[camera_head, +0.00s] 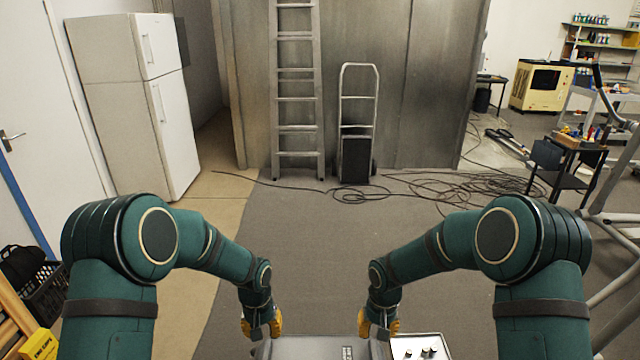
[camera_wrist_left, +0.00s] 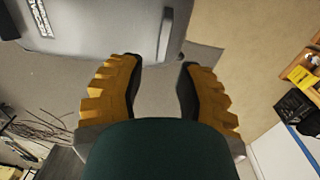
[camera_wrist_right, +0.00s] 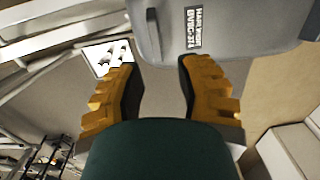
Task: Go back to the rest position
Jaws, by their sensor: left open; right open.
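My left gripper (camera_head: 262,326) hangs in front of my body in the head view, near the bottom middle. My right gripper (camera_head: 379,326) hangs at about the same height, a little to the right. In the left wrist view the yellow fingers of my left gripper (camera_wrist_left: 160,85) are spread with nothing between them. In the right wrist view the fingers of my right gripper (camera_wrist_right: 160,85) are also spread and empty. A grey case-like object with a printed label (camera_head: 315,348) lies below both grippers, cut off by the lower edge.
A white fridge (camera_head: 135,95), a ladder (camera_head: 297,90) and a hand truck (camera_head: 357,125) stand at the back. Cables (camera_head: 440,190) lie on the floor. A dark crate (camera_head: 45,295) is at left.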

